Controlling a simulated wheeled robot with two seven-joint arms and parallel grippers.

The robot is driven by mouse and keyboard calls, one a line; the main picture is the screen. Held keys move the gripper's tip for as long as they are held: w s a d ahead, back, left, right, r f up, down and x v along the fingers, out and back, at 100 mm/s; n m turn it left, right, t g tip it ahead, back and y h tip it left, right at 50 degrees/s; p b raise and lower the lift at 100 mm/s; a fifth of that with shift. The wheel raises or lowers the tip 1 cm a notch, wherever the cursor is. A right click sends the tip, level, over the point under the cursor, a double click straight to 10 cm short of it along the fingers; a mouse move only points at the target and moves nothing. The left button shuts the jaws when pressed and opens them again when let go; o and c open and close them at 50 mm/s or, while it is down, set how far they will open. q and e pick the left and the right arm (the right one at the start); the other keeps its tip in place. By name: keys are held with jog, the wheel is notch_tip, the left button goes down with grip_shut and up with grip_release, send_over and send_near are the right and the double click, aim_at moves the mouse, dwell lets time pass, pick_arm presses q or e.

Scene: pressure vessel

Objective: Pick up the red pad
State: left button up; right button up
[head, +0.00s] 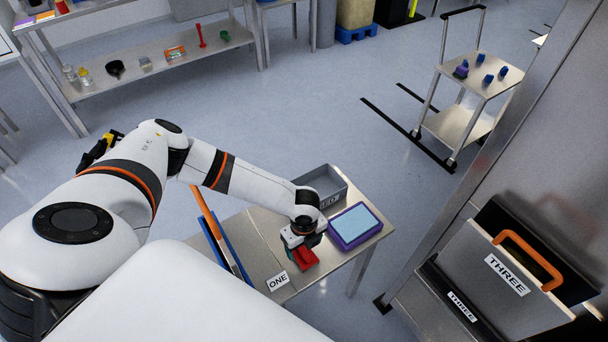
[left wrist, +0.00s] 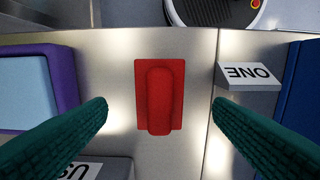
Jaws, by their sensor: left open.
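The red pad (left wrist: 159,97) lies flat on the steel table in the left wrist view, with a raised rounded ridge along its middle. It also shows in the head view (head: 306,260), partly hidden by my left gripper. My left gripper (head: 298,250) is over the pad. In the left wrist view its two green ribbed fingers (left wrist: 160,104) are wide apart, one on each side of the pad, with a gap to it on both sides. Nothing is between them in a grip. My right gripper is not in view.
A purple tray with a light-blue top (head: 355,225) and a grey bin (head: 320,185) stand close by. A ONE sign (head: 278,282) and a blue item (head: 222,240) are on the other side.

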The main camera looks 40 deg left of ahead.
aim_at(304, 250)
pick_arm(q)
jog(key=shift+w+a+f+p, duration=0.15)
jog(key=shift+f+p, duration=0.45)
jog(key=shift+f, duration=2.05)
jog(key=c, duration=1)
